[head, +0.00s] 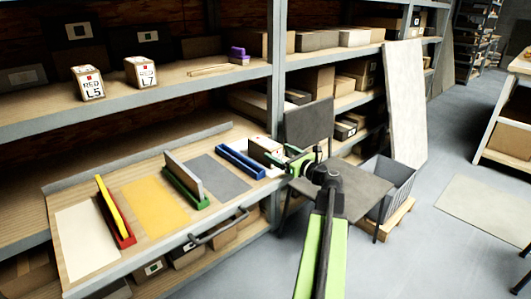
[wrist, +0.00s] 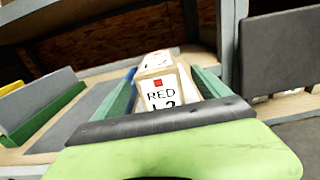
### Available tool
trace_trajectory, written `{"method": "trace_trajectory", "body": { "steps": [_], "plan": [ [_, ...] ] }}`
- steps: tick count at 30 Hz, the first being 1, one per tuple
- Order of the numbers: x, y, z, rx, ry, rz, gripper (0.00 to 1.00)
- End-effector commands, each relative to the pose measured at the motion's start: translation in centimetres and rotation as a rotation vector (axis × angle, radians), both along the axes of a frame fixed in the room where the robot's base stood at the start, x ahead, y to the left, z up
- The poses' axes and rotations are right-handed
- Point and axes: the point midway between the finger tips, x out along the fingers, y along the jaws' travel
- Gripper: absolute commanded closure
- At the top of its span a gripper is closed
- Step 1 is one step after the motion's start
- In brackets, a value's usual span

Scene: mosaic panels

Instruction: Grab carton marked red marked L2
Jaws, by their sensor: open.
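The carton marked RED L2 (wrist: 162,92) has a red square and black lettering on its pale face; the lower part of "L2" is cut off by my gripper. In the head view the carton (head: 265,149) is at the right end of the pull-out shelf, beside the blue rack, partly hidden by my gripper. My gripper (wrist: 165,74) is open, its green fingers on either side of the carton in the wrist view. In the head view my gripper (head: 288,160) is at the shelf's right end. Whether the fingers touch the carton cannot be told.
Cartons RED L5 (head: 88,83) and RED L7 (head: 140,72) stand on the shelf above. The pull-out shelf holds a red-and-yellow rack (head: 115,212), a green rack (head: 187,188) and a blue rack (head: 240,160). A dark panel (head: 308,124) and grey crate (head: 388,185) are at right.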

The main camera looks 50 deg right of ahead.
Motion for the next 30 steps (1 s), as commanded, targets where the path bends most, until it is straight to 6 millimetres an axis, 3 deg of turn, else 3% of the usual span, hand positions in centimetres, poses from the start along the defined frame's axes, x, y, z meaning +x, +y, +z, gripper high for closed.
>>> {"method": "trace_trajectory", "body": {
  "steps": [4,14,21,28,30],
  "plan": [
    [2.6,-0.3,0.0,0.0,0.0,0.001,0.15],
    [4.1,-0.2,0.3,-0.001,0.0,0.001,0.15],
    [8.0,-0.5,0.6,0.0,0.001,-0.001,0.15],
    [8.2,-0.4,0.6,0.0,0.001,-0.002,0.15],
    [8.2,-0.4,0.6,0.0,0.001,-0.002,0.24]
  ]
}}
